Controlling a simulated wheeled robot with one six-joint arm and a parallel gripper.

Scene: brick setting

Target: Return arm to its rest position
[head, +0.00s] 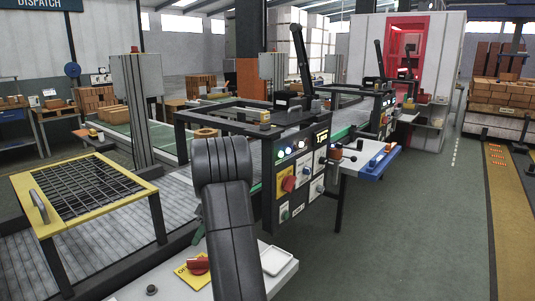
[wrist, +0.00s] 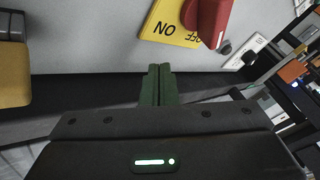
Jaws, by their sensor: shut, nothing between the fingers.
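My gripper (wrist: 158,70) shows in the wrist view with its two dark green fingers pressed together and nothing between them. The fingers point toward a grey panel. A red switch handle (wrist: 207,16) on a yellow plate (wrist: 165,28) marked ON and OFF lies just beyond the fingertips, up and to the right, apart from them. The red switch also shows in the head view (head: 198,264), on the pale surface beside my arm.
A yellow-framed mesh guard (head: 85,195) stands at left. A control panel (head: 299,172) with buttons and lit lamps is close behind and right of my arm. A white tray (head: 278,260) lies right of the arm. Open green floor (head: 415,230) is at right.

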